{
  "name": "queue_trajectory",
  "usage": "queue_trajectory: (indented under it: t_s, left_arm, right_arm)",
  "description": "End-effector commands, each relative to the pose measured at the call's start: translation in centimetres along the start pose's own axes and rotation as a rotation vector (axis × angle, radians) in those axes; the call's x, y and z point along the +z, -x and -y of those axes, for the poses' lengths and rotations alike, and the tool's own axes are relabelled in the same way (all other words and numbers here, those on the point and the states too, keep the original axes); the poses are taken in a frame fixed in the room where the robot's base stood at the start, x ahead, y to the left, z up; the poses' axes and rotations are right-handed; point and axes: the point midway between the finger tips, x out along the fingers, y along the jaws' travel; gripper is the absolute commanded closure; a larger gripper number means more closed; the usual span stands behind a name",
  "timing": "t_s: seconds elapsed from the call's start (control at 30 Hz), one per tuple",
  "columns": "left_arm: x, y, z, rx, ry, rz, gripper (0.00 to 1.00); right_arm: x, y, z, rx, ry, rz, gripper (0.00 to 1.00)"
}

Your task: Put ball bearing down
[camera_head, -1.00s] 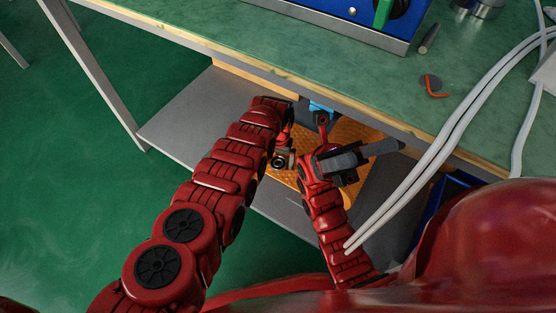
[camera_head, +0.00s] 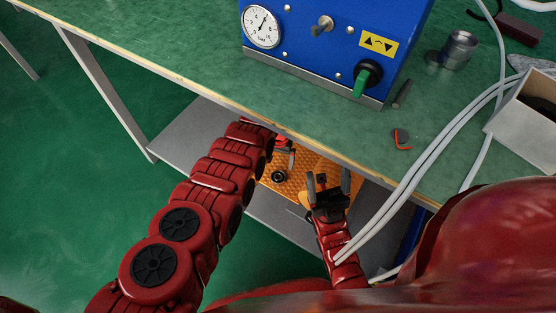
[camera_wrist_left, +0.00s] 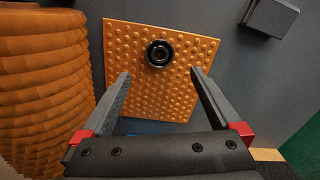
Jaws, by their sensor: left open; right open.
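The ball bearing (camera_head: 278,176), a small dark ring, lies on the orange studded mat (camera_head: 298,183) on the shelf under the bench. In the left wrist view the ball bearing (camera_wrist_left: 159,54) lies near the far edge of the mat (camera_wrist_left: 145,98), ahead of my fingertips and apart from them. My left gripper (camera_head: 284,158) is open and empty just above and beside the bearing; its spread fingers (camera_wrist_left: 160,75) also show in the wrist view. My right gripper (camera_head: 328,178) is open and empty, at the right side of the mat. The left wrist is partly hidden under the bench edge.
The green bench top (camera_head: 200,65) overhangs the grey shelf (camera_head: 185,132). A blue press (camera_head: 320,40) with a gauge stands on top. White cables (camera_head: 425,150) cross at right. In the wrist view a ribbed orange cylinder (camera_wrist_left: 42,80) stands left and a grey block (camera_wrist_left: 270,16) lies upper right.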

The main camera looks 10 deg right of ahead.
Motion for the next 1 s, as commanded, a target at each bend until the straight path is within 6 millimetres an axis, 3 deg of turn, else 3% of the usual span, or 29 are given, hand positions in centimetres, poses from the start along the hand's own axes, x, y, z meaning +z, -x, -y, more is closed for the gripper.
queue_trajectory:
  t_s: [0.03, 0.23, 0.5, 0.63, 0.83, 1.0]
  left_arm:
    - [0.0, 1.3, 0.0, 0.000, 0.000, 0.000, 0.03]
    - [0.0, 2.3, 0.0, 0.000, 0.000, 0.000, 0.03]
    - [-0.1, 2.2, 0.1, 0.001, 0.001, -0.004, 0.03]
    - [-1.6, 0.9, 1.0, 0.005, 0.022, -0.085, 0.03]
    - [-8.0, -1.1, 6.4, -0.008, 0.112, -0.487, 0.03]
    - [-11.3, 1.2, 12.8, -0.070, 0.184, -0.903, 0.03]
  right_arm:
    - [0.0, -1.2, -0.2, 0.010, -0.002, 0.006, 0.32]
    - [0.2, -2.0, -0.3, 0.030, -0.007, 0.020, 0.32]
    - [0.2, -1.9, -0.2, 0.034, -0.008, 0.022, 0.32]
    - [0.2, -1.9, -0.2, 0.034, -0.008, 0.022, 0.32]
    - [0.2, -1.9, -0.2, 0.033, -0.009, 0.022, 0.32]
    - [0.2, -1.9, -0.3, 0.034, -0.008, 0.021, 0.32]
